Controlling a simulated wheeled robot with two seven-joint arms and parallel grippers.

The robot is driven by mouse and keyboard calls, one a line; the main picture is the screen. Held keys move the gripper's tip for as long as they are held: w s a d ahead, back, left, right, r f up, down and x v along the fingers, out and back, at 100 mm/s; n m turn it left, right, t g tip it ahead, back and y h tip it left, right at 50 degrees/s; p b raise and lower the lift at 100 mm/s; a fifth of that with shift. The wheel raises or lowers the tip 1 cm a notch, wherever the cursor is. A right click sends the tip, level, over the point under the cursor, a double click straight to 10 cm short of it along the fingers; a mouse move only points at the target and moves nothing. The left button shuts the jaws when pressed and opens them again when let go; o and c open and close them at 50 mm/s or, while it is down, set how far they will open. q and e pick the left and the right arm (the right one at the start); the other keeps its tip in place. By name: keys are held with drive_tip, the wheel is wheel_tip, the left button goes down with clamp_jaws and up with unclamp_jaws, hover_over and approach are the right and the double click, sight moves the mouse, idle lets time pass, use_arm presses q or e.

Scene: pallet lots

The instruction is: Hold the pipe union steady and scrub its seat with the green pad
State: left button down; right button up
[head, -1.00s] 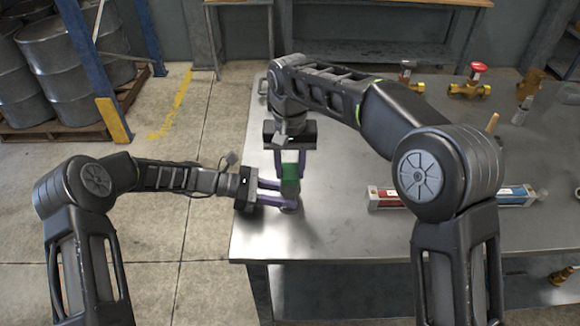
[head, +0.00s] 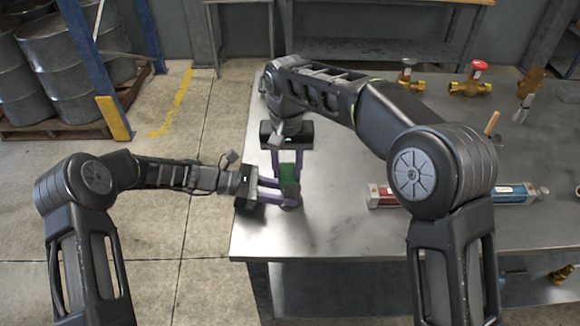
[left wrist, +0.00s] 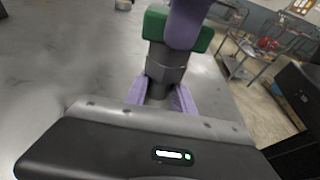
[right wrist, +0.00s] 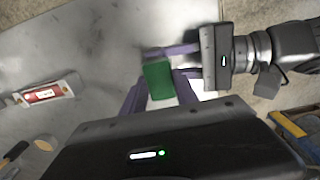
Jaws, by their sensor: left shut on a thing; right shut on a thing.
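The pipe union (left wrist: 165,68) is a dark grey fitting with a hex collar. It stands upright between the purple fingers of my left gripper (left wrist: 161,96), which is shut on it. My left gripper also shows in the head view (head: 280,193), over the table's left edge. The green pad (right wrist: 158,81) is held in my right gripper (right wrist: 160,92), which is shut on it from above. In the left wrist view the green pad (left wrist: 155,24) sits at the top of the union and hides its seat. The union is mostly hidden in the head view.
The metal table (head: 340,228) is clear in front of the grippers. A red-labelled tube (head: 382,197) and a blue-labelled one (head: 512,194) lie to the right. A red-handled valve (head: 471,80) and other brass fittings stand at the back right.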

idle(0.4)
drive_tip(key=shift+d+f, duration=0.1)
drive_tip(key=shift+d, duration=0.75)
drive_tip(key=shift+a, duration=0.95)
drive_tip(key=shift+d, duration=0.15)
drive_tip(key=shift+d, duration=0.75)
